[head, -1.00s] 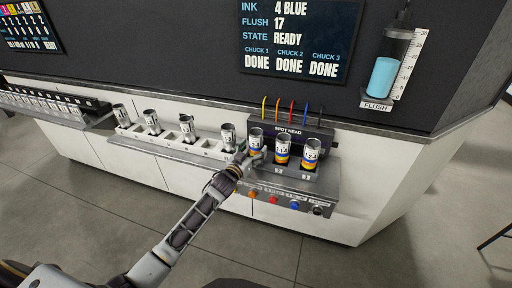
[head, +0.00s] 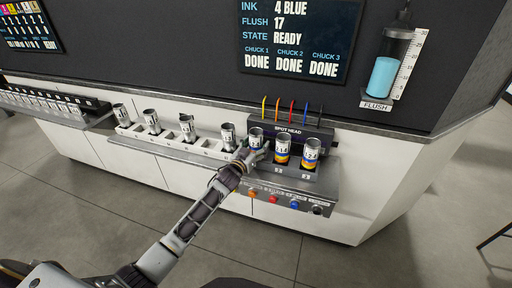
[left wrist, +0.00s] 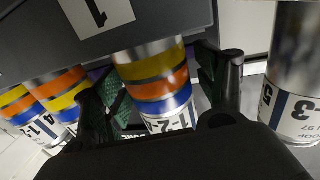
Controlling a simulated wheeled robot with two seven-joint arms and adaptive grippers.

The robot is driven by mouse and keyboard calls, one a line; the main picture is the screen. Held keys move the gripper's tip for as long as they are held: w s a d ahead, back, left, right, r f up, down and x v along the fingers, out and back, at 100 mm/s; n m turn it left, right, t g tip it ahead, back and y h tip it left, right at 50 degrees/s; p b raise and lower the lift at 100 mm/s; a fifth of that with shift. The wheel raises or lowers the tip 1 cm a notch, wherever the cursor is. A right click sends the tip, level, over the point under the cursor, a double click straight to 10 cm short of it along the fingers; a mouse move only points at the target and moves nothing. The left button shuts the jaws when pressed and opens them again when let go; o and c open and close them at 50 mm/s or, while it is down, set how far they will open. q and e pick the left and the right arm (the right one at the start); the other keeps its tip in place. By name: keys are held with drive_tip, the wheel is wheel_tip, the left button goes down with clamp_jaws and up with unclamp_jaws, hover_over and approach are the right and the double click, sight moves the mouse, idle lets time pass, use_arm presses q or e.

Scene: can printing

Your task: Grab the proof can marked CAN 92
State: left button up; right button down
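Three printed cans with yellow, orange and blue bands stand in the spot head (head: 290,131) chucks: the chuck 1 can (head: 256,133), the middle can (head: 283,150) and the right can (head: 311,153). The marking CAN 92 is not readable on any of them. My left gripper (head: 255,153) is at the chuck 1 can. In the left wrist view, that can (left wrist: 155,78) stands between the two fingers (left wrist: 168,88), with small gaps seeming to show at its sides. The fingers look open. Its label is partly hidden by the gripper body. My right gripper is not in view.
Several silver cans stand in the white rack (head: 205,151) to the left; the nearest silver can (head: 228,136) is close beside my left gripper. Colored buttons (head: 273,199) line the machine's front. A wall screen (head: 300,40) reads DONE for all three chucks.

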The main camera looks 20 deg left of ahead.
sight(256, 131)
use_arm(q)
drive_tip(key=c, duration=0.5)
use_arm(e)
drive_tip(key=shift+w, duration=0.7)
use_arm(q)
drive_tip(key=shift+c, duration=0.2)
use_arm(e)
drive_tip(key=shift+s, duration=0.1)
use_arm(q)
drive_tip(key=shift+r, duration=0.9)
wheel_tip(256, 131, up, 7)
drive_tip(key=shift+f, duration=0.1)
drive_tip(key=shift+r, duration=0.75)
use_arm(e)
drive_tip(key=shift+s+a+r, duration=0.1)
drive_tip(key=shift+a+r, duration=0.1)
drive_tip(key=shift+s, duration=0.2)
